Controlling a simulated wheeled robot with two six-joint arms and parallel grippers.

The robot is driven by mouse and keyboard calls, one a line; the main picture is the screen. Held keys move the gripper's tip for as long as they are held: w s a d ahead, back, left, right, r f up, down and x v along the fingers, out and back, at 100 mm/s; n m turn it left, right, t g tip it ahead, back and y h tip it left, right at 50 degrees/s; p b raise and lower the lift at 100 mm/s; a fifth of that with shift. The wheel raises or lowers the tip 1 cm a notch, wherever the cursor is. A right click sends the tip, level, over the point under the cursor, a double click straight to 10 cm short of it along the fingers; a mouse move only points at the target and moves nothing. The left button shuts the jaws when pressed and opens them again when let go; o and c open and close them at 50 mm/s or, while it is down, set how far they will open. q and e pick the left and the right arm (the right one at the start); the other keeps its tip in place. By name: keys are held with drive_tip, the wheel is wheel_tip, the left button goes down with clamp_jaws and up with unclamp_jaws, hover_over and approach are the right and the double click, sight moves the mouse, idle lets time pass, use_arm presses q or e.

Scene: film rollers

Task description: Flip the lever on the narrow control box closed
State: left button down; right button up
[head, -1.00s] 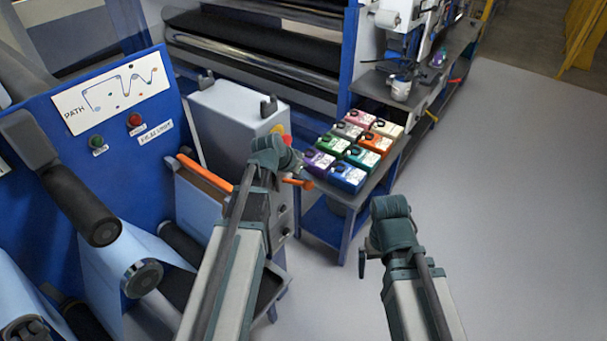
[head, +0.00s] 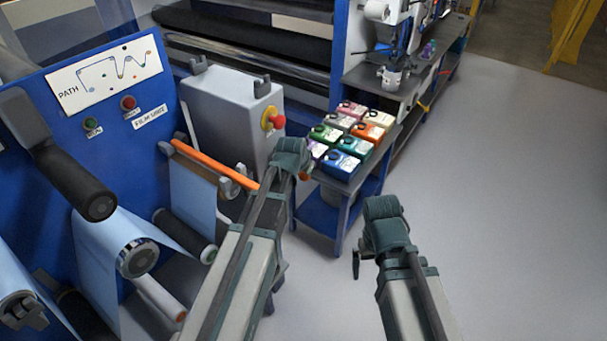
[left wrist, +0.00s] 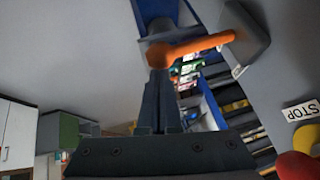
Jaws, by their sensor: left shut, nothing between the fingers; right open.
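The narrow control box (head: 225,112) is a tall grey box left of centre in the head view, with a red and yellow stop knob (head: 272,118) on its side. In the left wrist view, the orange lever (left wrist: 192,49) extends across the top from a grey mount, and the STOP label (left wrist: 300,111) is at right. My left gripper (left wrist: 158,76) is shut and empty, its tips right by the lever's rounded end; I cannot tell if they touch. In the head view, my left wrist hides most of the lever. My right gripper (head: 357,264) is open and empty, over the floor.
A low table (head: 352,185) with several coloured boxes stands beyond my left gripper. A blue film machine (head: 60,140) with rollers and a separate long orange bar (head: 215,166) is at left. A workbench (head: 425,75) stands at the back. The floor on the right is clear.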

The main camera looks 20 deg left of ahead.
use_arm(q)
drive_tip(key=shift+d+f+b, duration=0.2)
drive_tip(key=shift+f+b, duration=0.3)
drive_tip(key=shift+f, duration=0.15)
drive_tip(key=f+b, duration=0.2)
drive_tip(key=f+y+b, duration=0.1)
drive_tip(key=b, duration=0.1)
drive_tip(key=f+t+y+b, duration=0.1)
drive_tip(key=f+b, duration=0.1)
drive_tip(key=b, duration=0.1)
drive_tip(key=shift+s+d+f+m, duration=0.15)
drive_tip(key=shift+d+f+m, duration=0.15)
drive_tip(key=shift+f+m, duration=0.1)
drive_tip(key=shift+r, duration=0.1)
